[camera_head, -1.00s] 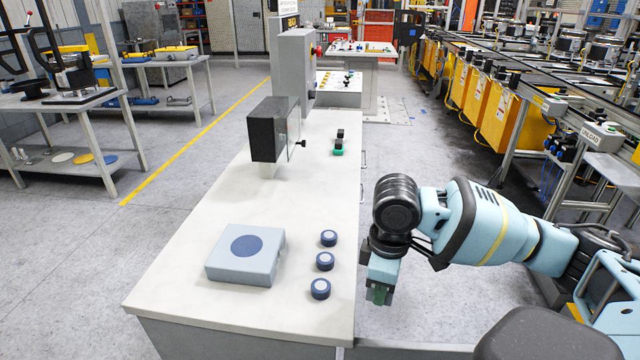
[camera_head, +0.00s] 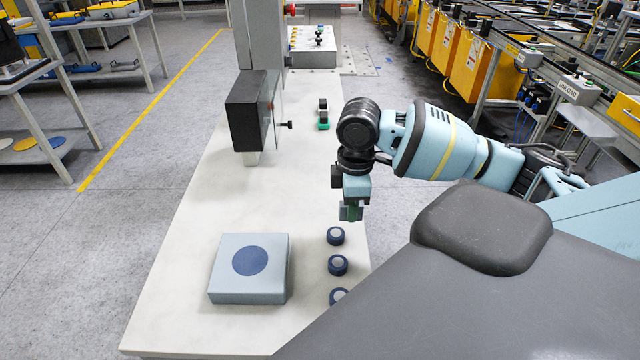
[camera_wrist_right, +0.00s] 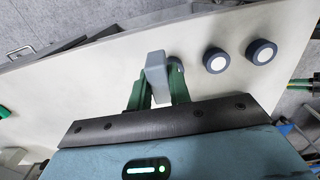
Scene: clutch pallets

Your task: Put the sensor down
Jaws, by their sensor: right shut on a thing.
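My right gripper (camera_head: 351,212) is shut on a small grey block, the sensor (camera_wrist_right: 157,70), which sits between its green fingers in the right wrist view. The gripper largely hides the sensor there. The sensor appears above the table surface; the exact gap is hard to tell. My left gripper is not in view.
Three dark blue discs with pale tops (camera_head: 337,265) stand in a row along the table's right edge. A light grey box with a blue circle (camera_head: 222,284) lies left of them. A black box on a stand (camera_head: 246,115) and a small green-black item (camera_head: 323,118) stand farther back.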

